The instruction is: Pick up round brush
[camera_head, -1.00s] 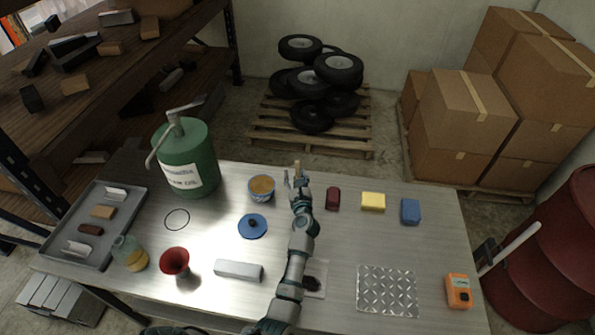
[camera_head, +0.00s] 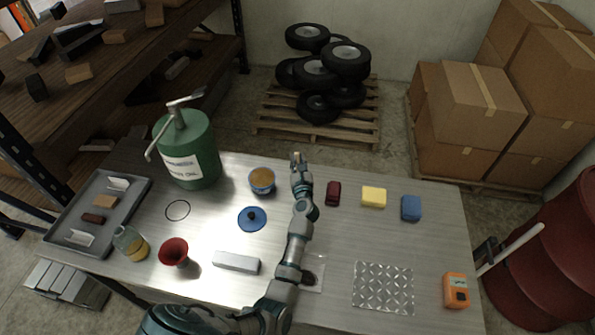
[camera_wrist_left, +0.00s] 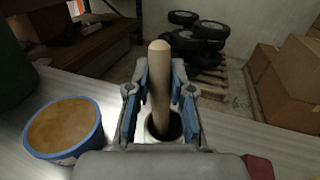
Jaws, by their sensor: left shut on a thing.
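The round brush shows as a pale wooden handle (camera_wrist_left: 160,85) standing upright in the left wrist view. Its lower end meets a dark round shape with a pale rim, and I cannot tell whether that is the brush head or a holder. My left gripper (camera_wrist_left: 158,105) is shut on the handle, with one blue-padded finger on each side. In the head view the left gripper (camera_head: 299,168) is at the far edge of the metal table (camera_head: 330,240), right of the blue tub. The brush is mostly hidden there by the gripper. My right gripper is not in view.
The blue tub (camera_head: 262,180) of brown paste stands close left of the gripper. A dark red block (camera_head: 333,194), a yellow sponge (camera_head: 374,197) and a blue block (camera_head: 411,208) lie to the right. A green oil can (camera_head: 187,150) stands at the back left.

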